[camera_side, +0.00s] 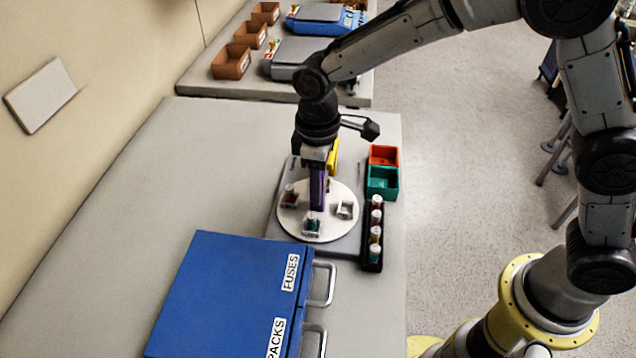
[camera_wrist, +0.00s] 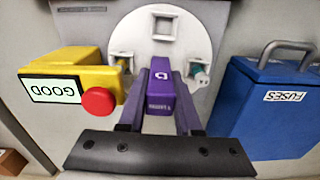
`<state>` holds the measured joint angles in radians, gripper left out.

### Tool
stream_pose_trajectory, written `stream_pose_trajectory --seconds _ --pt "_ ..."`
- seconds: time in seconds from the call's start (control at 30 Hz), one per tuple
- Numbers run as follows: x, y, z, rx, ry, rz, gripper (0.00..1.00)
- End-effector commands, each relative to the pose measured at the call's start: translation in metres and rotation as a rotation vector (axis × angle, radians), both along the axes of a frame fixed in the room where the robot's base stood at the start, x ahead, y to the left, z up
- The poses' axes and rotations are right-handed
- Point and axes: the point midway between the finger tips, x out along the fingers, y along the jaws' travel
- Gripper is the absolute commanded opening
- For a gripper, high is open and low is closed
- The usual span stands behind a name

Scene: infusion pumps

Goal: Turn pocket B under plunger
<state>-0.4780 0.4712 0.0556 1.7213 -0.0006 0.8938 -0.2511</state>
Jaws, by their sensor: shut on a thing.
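A white round turntable (camera_side: 325,227) sits on a grey base plate, with several small pockets holding vials around it. In the wrist view the turntable (camera_wrist: 135,40) is partly hidden by my gripper and a purple block. My gripper (camera_side: 317,172) points down over the turntable, shut on the purple block (camera_wrist: 161,90), which stands upright above the disc. A white mark shows on the block. I cannot tell whether the block touches the disc or which pocket is B. One pocket (camera_side: 345,210) is on the right of the disc, another (camera_side: 312,226) at the front. I cannot make out the plunger.
A yellow box (camera_wrist: 75,80) labelled GOOD with a red knob is beside the turntable. A black rack (camera_side: 374,250) of vials, a teal bin (camera_side: 383,183) and an orange bin (camera_side: 383,155) stand right. A blue cabinet (camera_side: 215,290) is in front. The table's left is clear.

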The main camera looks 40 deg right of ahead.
Motion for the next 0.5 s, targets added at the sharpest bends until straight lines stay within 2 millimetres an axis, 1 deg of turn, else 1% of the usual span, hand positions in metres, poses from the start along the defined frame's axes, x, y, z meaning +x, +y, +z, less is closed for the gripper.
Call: stream_pose_trajectory --seconds 0.5 --pt "0.0006 0.0000 0.0011 0.001 -0.002 -0.242 0.00"
